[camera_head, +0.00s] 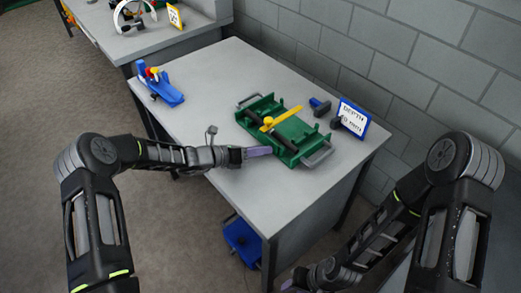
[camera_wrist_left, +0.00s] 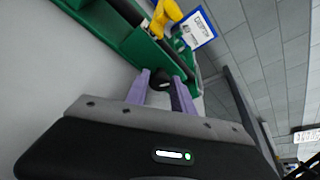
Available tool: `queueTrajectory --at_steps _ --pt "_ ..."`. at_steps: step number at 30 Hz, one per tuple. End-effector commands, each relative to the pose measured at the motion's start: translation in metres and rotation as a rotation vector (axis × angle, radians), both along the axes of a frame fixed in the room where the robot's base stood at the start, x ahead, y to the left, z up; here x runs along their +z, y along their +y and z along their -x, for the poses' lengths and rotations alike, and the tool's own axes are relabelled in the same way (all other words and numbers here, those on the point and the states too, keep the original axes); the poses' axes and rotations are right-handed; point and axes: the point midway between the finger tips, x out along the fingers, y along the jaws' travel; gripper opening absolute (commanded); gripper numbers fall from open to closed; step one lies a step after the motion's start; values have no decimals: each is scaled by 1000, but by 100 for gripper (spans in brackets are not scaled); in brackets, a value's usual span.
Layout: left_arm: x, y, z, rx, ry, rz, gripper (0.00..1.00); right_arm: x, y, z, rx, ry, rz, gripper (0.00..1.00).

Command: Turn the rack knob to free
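A green fixture (camera_head: 290,142) with a yellow bar (camera_head: 283,117) and dark rollers sits on the grey table. My left gripper (camera_head: 268,151) points at its near left side. In the left wrist view, a round black knob (camera_wrist_left: 161,79) shows on the side of the green fixture (camera_wrist_left: 130,42). The two purple fingers of my left gripper (camera_wrist_left: 160,84) are apart, with the knob between or just beyond their tips; I cannot tell whether they touch it. The knob is not clear in the head view. My right gripper (camera_head: 289,286) is low at the bottom edge, mostly cut off.
A blue-framed sign (camera_head: 352,118) and a small blue and black item (camera_head: 319,106) stand behind the fixture. A blue device (camera_head: 160,87) stands at the table's left end. A grey block wall runs behind. The table's front corner (camera_head: 300,192) is clear.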

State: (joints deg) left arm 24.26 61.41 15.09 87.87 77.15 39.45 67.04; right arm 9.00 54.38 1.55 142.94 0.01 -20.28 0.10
Motion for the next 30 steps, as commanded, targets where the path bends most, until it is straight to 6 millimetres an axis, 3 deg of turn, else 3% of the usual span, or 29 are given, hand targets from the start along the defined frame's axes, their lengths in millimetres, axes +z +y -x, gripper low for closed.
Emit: queueTrajectory --at_steps 7,22,30 --pt "0 0 0 0 -1 -1 49 0 0 0 0 0 0 36" --pt "-1 1 0 2 -10 -13 49 0 0 0 0 0 0 36" --pt "1 0 1 3 -101 -104 49 2 0 0 0 0 0 36"
